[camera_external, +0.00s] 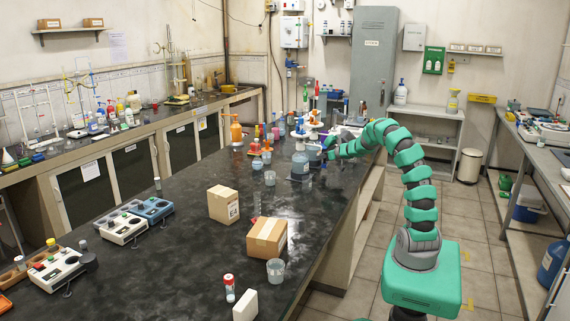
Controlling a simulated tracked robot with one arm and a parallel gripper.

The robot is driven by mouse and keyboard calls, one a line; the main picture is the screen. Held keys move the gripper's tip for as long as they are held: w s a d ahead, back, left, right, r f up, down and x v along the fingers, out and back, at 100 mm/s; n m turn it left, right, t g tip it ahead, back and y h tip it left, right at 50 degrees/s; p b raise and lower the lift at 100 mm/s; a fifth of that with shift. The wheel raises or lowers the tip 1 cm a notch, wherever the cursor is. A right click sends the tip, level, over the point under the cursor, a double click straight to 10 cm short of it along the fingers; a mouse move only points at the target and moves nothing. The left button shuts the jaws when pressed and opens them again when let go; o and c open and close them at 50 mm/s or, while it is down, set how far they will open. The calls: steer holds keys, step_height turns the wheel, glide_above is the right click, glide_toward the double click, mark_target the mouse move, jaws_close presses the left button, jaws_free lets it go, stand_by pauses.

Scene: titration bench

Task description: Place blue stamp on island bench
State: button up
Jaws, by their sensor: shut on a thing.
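The island bench (180,240) is the long dark-topped bench running through the middle. My arm reaches over its right edge from the floor on the right. My gripper (328,148) is above the bench's far right part, close to a cluster of bottles. It is shut on a small dark blue thing at its tip, which I take for the blue stamp (330,155). The stamp is tiny here and partly hidden by the gripper, so I cannot tell its tilt or whether it touches the bench top.
A clear bottle (300,162) stands just left of my gripper, with glass beakers (270,178) nearby. Two cardboard boxes (223,204) (267,238) and a beaker (276,271) stand nearer. The bench's middle left and right edge strip have free room.

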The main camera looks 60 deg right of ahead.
steer(key=shift+w+d+f, duration=0.1)
steer(key=shift+w+d, duration=0.1)
steer(key=shift+w, duration=0.05)
step_height(320, 180, down, 3)
steer(key=shift+f+b, duration=0.2)
steer(key=shift+b, duration=0.8)
steer(key=shift+r, duration=0.1)
steer(key=o, duration=1)
steer(key=shift+s, duration=0.1)
steer(key=p+v, duration=0.2)
steer(key=v, duration=1)
steer(key=shift+p, duration=0.3)
